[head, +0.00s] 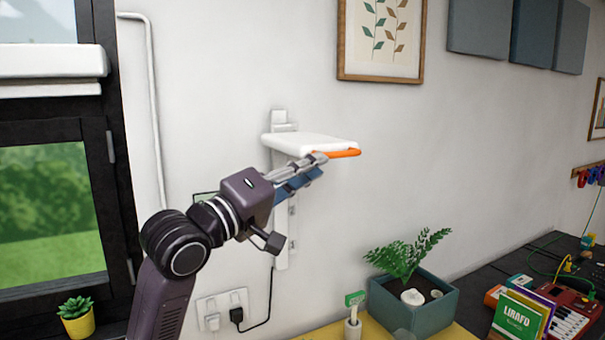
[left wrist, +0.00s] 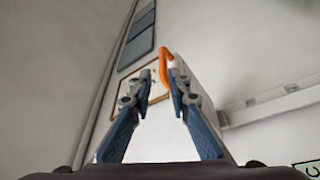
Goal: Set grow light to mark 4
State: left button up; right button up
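The grow light (head: 308,143) is a white panel on a white upright rail (head: 281,250) fixed to the wall. It sits near the rail's top, and an orange handle (head: 345,153) runs along its front edge. My left gripper (head: 322,158) is at the handle's left part. In the left wrist view the orange handle (left wrist: 163,66) stands between the fingertips (left wrist: 159,76), close to the right one, with a narrow gap at the left one. The fingers are partly open. The rail's mark numbers cannot be read. My right gripper is not in view.
Below right are a planter with a fern (head: 433,309) and a small green-labelled marker (head: 354,300). A wall outlet with a plug (head: 237,315) and cord is beneath the rail. A window (head: 55,190) is at left, and a framed print (head: 381,40) hangs above right.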

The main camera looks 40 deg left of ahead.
pick_arm(q)
jog(key=shift+v, duration=1.1)
